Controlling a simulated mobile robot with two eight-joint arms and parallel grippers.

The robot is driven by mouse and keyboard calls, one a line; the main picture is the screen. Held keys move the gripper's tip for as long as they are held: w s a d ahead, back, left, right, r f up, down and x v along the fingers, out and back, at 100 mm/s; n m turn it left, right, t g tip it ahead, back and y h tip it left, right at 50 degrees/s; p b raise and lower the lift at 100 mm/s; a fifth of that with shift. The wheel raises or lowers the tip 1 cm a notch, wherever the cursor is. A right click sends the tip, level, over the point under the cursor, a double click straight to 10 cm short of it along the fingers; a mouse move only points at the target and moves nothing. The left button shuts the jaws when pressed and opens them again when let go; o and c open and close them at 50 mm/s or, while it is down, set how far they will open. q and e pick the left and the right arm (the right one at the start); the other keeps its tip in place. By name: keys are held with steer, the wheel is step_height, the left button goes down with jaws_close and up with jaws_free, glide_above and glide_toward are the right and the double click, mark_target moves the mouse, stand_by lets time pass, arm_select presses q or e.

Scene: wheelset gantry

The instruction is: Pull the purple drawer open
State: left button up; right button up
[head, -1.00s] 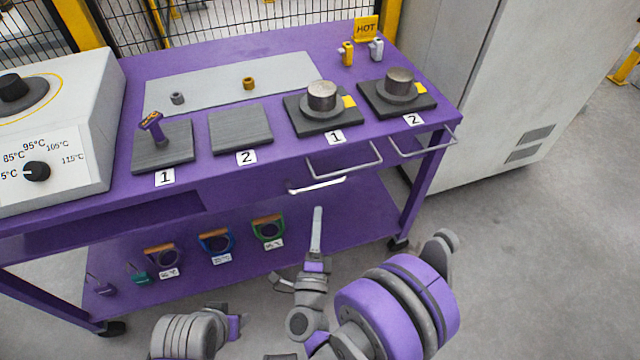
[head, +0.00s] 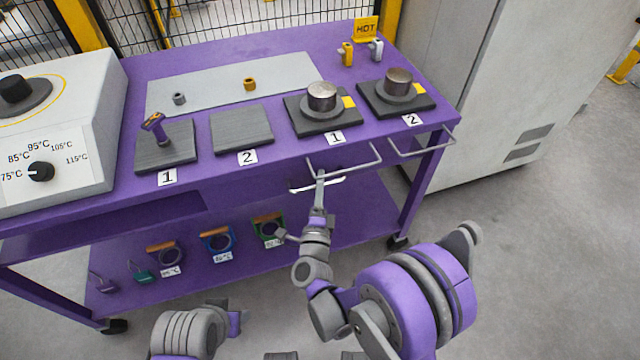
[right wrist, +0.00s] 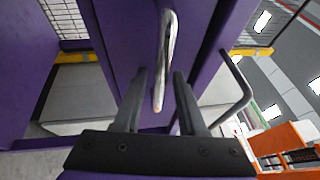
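The purple drawer is in the front of the purple workbench (head: 215,180); its front looks flush and closed. Its silver bar handle (head: 302,189) also shows in the right wrist view (right wrist: 167,40). My right gripper (head: 320,173) has reached the handle. In the right wrist view, its two dark fingers (right wrist: 160,76) stand apart, one on each side of the bar, with visible gaps. The head view shows the fingers edge on and overlapping the handle. Part of my left arm (head: 190,332) shows at the bottom; its gripper fingers do not show.
Two wire handles or rails (head: 345,171) (head: 425,153) jut from the bench edge just above and right of the drawer handle. Pots (head: 322,97) stand on plates on top. Coloured items hang or stand on the lower shelf (head: 330,225). Floor in front is clear.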

jaws_close()
stand_by(1.2)
